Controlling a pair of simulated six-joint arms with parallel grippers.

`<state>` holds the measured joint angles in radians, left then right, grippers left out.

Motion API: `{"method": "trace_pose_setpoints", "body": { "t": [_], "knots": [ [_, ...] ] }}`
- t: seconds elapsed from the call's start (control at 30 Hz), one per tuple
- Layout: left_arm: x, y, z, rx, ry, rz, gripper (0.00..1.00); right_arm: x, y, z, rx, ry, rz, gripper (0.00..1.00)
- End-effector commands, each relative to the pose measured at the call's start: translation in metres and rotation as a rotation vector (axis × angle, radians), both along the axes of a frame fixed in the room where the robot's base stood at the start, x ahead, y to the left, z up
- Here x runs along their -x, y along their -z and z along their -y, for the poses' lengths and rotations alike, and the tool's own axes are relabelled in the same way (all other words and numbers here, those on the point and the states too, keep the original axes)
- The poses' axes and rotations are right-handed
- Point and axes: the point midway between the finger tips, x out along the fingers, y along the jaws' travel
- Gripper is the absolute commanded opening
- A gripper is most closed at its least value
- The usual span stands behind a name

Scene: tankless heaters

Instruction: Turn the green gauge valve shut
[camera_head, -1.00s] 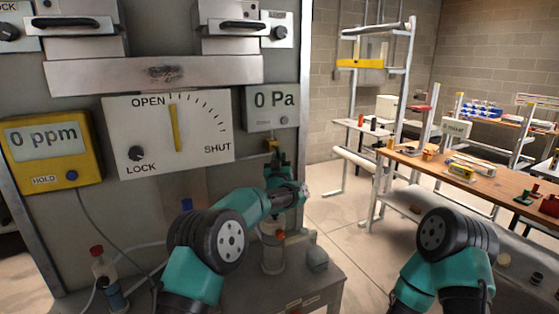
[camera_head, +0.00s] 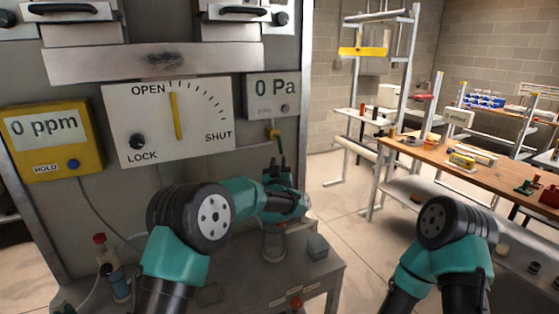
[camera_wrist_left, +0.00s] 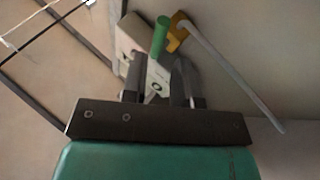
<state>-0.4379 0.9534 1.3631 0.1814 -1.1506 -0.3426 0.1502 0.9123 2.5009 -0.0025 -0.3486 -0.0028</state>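The green valve handle (camera_head: 274,132) sits on a small yellow fitting below the Pa display on the grey cabinet. In the left wrist view the green handle (camera_wrist_left: 160,36) stands beside its yellow fitting (camera_wrist_left: 179,30), beyond the fingertips. My left gripper (camera_head: 278,164) is below the valve with its fingers pointing up towards it. My right gripper is out of view.
The Pa display (camera_head: 270,94) and yellow ppm meter (camera_head: 48,142) flank the gauge panel. A grey box (camera_head: 317,247) and a bottle (camera_head: 115,280) stand on the low bench. A wooden workbench (camera_head: 425,158) with loose items is at right. Floor is clear between.

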Motion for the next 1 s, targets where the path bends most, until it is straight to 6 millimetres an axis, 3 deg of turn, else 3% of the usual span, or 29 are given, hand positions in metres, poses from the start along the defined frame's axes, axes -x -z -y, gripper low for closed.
{"method": "trace_pose_setpoints", "body": {
  "t": [0.23, 0.53, 1.0],
  "knots": [
    [0.001, 0.000, 0.000, 0.000, 0.000, 0.000, 0.27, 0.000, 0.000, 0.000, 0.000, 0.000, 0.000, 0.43],
    [0.000, -0.001, -0.004, 0.047, 0.045, -0.010, 0.00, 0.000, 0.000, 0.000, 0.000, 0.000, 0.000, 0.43],
    [0.005, -0.009, -0.031, 0.455, 0.400, -0.161, 0.00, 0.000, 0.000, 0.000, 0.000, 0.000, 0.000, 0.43]
  ]
}}
